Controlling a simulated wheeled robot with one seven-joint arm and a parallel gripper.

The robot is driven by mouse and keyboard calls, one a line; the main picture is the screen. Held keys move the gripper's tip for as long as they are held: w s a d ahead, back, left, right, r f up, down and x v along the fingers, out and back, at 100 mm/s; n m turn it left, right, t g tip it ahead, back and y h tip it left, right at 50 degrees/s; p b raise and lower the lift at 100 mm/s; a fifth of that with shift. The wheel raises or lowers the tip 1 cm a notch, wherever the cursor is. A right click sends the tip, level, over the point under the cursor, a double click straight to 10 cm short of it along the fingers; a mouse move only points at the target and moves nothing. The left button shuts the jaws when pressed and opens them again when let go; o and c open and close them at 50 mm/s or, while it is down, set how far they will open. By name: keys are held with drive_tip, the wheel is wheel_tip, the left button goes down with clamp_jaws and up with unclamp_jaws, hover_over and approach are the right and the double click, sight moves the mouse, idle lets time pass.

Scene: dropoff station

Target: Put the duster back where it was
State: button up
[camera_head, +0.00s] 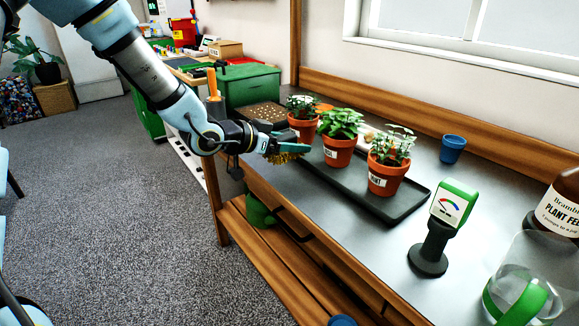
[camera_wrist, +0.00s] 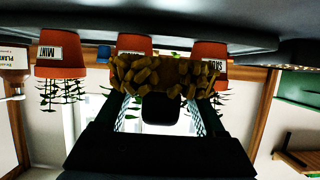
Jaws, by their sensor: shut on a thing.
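The duster (camera_head: 287,158), a brush with yellow-brown bristles, is at the end of my gripper (camera_head: 290,147) in the head view. My gripper is shut on it and holds it beside the left end of the dark plant tray (camera_head: 405,209), above the bench's front edge. In the wrist view, the bristles of the duster (camera_wrist: 160,72) spread across the space between the fingers of my gripper (camera_wrist: 160,95). The duster's handle is mostly hidden. I cannot tell whether the bristles touch the tray or a pot.
Three potted plants (camera_head: 339,151) stand close on the tray. A green-headed meter (camera_head: 430,250), a glass jug (camera_head: 525,285), a brown bottle (camera_head: 557,212) and a blue cup (camera_head: 453,148) stand on the bench (camera_head: 400,270). A green box (camera_head: 250,85) is behind. Bench space before the meter is clear.

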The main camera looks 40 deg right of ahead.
drive_tip(key=shift+f, duration=2.75)
drive_tip(key=shift+f, duration=0.2)
drive_tip(key=o, duration=1.2)
drive_tip(key=shift+c, duration=0.2)
drive_tip(key=shift+r, duration=0.1)
drive_tip(key=shift+r, duration=0.15)
drive_tip(key=v, duration=1.2)
